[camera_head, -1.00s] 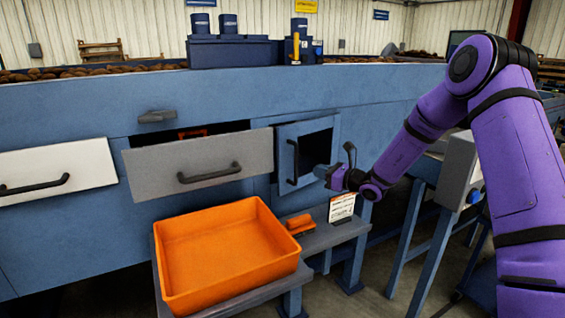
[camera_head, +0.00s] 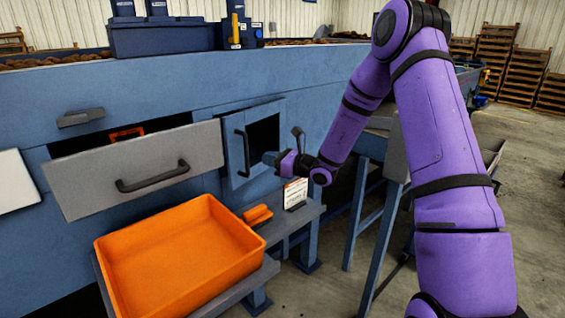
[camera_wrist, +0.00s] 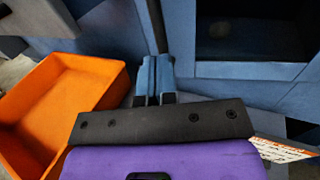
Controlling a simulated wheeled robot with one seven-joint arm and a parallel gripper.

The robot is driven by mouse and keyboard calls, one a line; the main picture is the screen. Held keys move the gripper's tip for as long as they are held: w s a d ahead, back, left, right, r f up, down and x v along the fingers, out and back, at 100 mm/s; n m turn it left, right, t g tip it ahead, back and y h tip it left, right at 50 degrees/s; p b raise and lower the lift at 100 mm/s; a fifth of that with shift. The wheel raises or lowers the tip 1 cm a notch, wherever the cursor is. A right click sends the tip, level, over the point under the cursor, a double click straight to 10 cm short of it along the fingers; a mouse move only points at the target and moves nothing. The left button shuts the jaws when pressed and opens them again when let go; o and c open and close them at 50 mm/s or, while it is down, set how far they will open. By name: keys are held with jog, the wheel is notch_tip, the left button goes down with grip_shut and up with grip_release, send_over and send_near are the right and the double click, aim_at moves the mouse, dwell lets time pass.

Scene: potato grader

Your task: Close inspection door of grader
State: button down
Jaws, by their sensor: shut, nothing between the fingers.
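The grader (camera_head: 300,80) is a long blue machine across the head view. A blue door panel (camera_head: 234,165) with a black upright handle (camera_head: 244,153) stands beside a dark square opening (camera_head: 264,138), which is uncovered. The opening also shows at the upper right of the wrist view (camera_wrist: 248,38). My gripper (camera_head: 268,158) is shut and empty, just right of the handle and in front of the opening's lower part. In the wrist view its closed fingers (camera_wrist: 155,68) are by the lower end of the black handle bar (camera_wrist: 156,25); I cannot tell whether they touch.
A grey panel (camera_head: 90,185) with a black handle tilts outward left of the door. An orange tray (camera_head: 180,255) sits on a low stand below, with a small orange item (camera_head: 257,214) beside it. A placard (camera_head: 295,193) stands under my gripper.

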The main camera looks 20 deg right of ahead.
aim_at(245, 152)
jog(key=shift+x, duration=2.55)
jog(key=shift+a, duration=0.15)
jog(key=x, duration=0.5)
jog(key=shift+w+a, duration=0.2)
jog(key=shift+w, duration=0.2)
jog(key=shift+w+a+r, duration=0.15)
jog(key=shift+w+a, duration=0.05)
jog(key=shift+w, duration=0.05)
jog(key=shift+r, duration=0.1)
